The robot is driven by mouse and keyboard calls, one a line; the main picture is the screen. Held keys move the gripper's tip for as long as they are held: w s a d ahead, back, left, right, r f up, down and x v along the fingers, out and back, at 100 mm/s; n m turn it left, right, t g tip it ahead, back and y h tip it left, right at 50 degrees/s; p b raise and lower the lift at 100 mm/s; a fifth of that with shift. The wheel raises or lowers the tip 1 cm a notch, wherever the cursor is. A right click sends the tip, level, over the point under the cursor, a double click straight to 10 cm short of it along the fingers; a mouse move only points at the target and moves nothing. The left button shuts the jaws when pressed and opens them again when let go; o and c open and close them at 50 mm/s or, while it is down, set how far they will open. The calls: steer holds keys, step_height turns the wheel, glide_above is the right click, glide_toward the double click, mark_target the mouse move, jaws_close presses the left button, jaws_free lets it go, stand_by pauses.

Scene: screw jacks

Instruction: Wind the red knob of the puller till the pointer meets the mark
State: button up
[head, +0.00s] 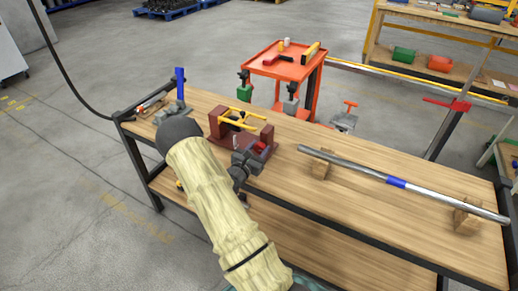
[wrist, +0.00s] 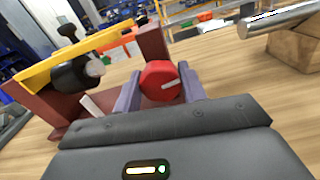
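The puller has a dark red frame (head: 218,121) with a yellow bridge (head: 238,119) and stands on the wooden bench. In the wrist view its yellow arm (wrist: 85,52) and a black cylinder with a pale end (wrist: 78,72) are at the left. The red knob (wrist: 158,80), with a pale bar on its face, is in the middle of the wrist view. My gripper (wrist: 160,85) has one finger on each side of the knob, and both fingers appear to touch it. A short white strip (wrist: 92,106) shows left of the knob. I cannot tell which part is pointer or mark.
A steel bar with a blue band (head: 396,182) rests on wooden blocks (head: 467,216) at the bench's right. A blue-handled tool (head: 180,85) stands at the left end. An orange cart (head: 288,68) is behind. Bench top (head: 350,210) in front of the bar is clear.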

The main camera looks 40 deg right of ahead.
steer(key=shift+d, duration=0.15)
steer(key=shift+c, duration=0.4)
steer(key=shift+w+a+r, duration=0.1)
steer(key=shift+a, duration=0.1)
steer(key=shift+m, duration=0.3)
